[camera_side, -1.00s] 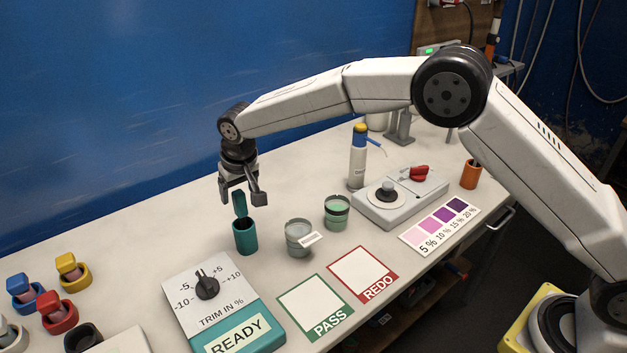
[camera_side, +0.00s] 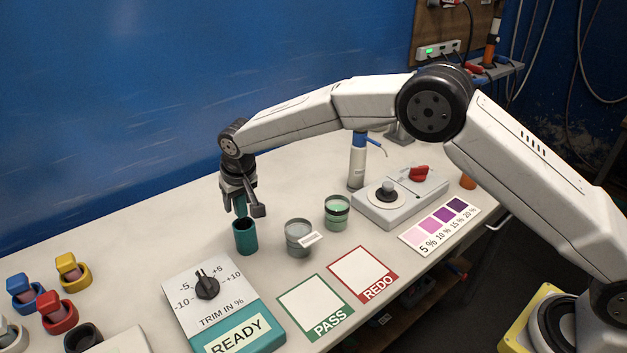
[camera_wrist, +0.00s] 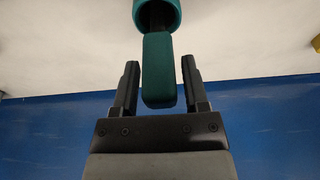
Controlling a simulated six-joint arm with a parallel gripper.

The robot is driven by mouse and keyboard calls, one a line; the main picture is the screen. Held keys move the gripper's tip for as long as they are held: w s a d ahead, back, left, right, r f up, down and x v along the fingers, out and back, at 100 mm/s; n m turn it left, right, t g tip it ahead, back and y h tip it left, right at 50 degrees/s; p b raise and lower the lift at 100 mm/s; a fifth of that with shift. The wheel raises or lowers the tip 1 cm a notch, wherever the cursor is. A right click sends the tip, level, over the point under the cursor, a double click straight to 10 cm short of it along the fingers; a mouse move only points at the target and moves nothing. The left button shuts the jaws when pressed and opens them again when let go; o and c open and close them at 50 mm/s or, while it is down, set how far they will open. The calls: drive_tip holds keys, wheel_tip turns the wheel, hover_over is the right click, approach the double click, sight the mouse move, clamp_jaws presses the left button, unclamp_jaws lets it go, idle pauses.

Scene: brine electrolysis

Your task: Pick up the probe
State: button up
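The probe (camera_side: 241,206) has a teal handle and stands upright in a teal cup-shaped holder (camera_side: 246,238). Its lower part is hidden in the holder. My gripper (camera_side: 241,211) is directly above the holder, pointing down, with its fingers on either side of the handle. In the wrist view the probe handle (camera_wrist: 158,72) lies between the two fingers of my gripper (camera_wrist: 160,64), with a visible gap on each side. The gripper is open. The holder's rim (camera_wrist: 157,12) shows at the top of that view.
The trim panel (camera_side: 215,300) lies in front. A green PASS card (camera_side: 315,308) and a red REDO card (camera_side: 364,275) lie flat. A wash bottle (camera_side: 357,165) stands behind.

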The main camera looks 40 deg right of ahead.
clamp_jaws()
drive_tip(key=shift+r, duration=0.1)
drive_tip(key=shift+r, duration=4.95)
drive_tip(key=shift+d, duration=0.1)
